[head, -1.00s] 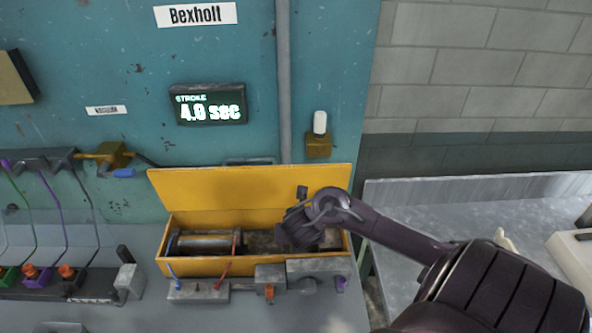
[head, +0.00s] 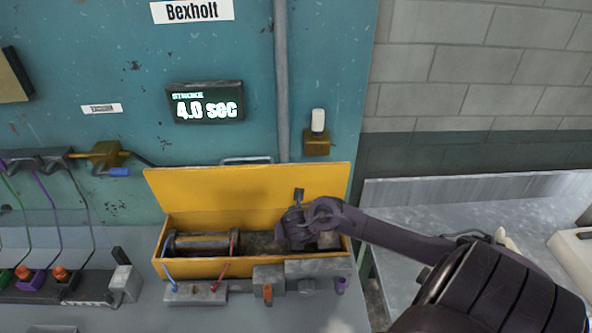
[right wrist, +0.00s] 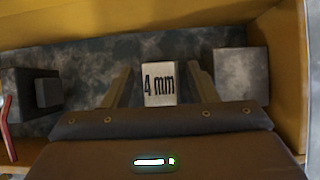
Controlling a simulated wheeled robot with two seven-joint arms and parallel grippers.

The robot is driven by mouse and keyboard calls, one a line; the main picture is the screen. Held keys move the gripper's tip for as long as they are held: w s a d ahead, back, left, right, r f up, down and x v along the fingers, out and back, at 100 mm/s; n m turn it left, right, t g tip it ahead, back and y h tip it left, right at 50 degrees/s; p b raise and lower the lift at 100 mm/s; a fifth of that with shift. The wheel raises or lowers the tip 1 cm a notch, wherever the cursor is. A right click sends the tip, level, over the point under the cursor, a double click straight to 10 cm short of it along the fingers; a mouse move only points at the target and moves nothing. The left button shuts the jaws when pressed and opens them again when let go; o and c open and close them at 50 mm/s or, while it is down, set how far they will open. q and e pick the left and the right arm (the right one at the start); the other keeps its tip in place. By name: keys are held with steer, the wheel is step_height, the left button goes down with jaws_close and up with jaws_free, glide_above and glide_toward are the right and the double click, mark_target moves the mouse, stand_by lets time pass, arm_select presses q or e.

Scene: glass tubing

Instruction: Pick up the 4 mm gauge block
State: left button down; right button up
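The 4 mm gauge block (right wrist: 159,84) is a small pale block marked "4 mm", in the middle of the right wrist view. It lies inside the open yellow box (head: 205,266). In the head view my gripper hides it. My right gripper (right wrist: 158,88) is open, with one finger on each side of the block. A narrow gap shows between the block and each finger. In the head view the right gripper (head: 297,232) is down in the right half of the box. My left gripper is not in view.
A plain grey block (right wrist: 241,75) lies right of the gripper, by the box's end wall. A dark block (right wrist: 47,92) is on the left. The raised yellow lid (head: 235,190) stands behind. A metal cylinder (head: 203,243) fills the box's left half.

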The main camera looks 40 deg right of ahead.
jaws_close()
